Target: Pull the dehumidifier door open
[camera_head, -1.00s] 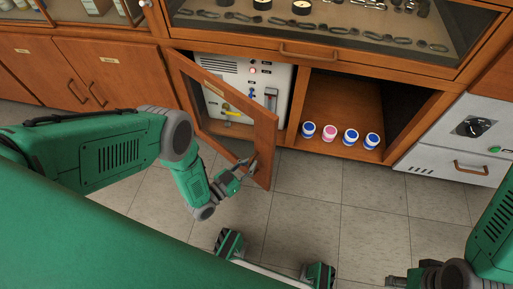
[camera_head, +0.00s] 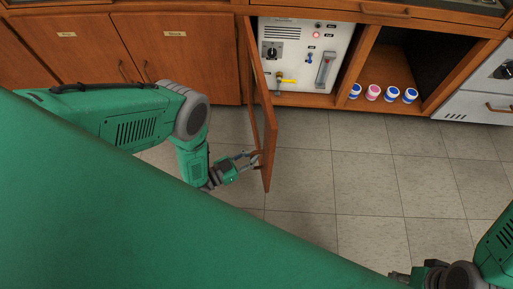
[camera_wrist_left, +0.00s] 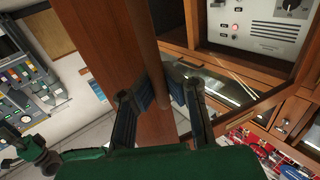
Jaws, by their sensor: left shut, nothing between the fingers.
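The wooden dehumidifier door (camera_head: 268,125) stands swung out from the cabinet, seen nearly edge-on. Behind it the white dehumidifier panel (camera_head: 298,58) is uncovered, with a dial, a red light and a yellow-handled valve. My left gripper (camera_head: 252,158) is at the free edge of the door, near its handle.
An open compartment (camera_head: 408,60) right of the panel holds several blue and pink-lidded jars (camera_head: 373,92). Shut cabinet doors (camera_head: 180,55) stand to the left. A white appliance (camera_head: 485,90) stands at right. Tiled floor (camera_head: 340,190) is clear in front.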

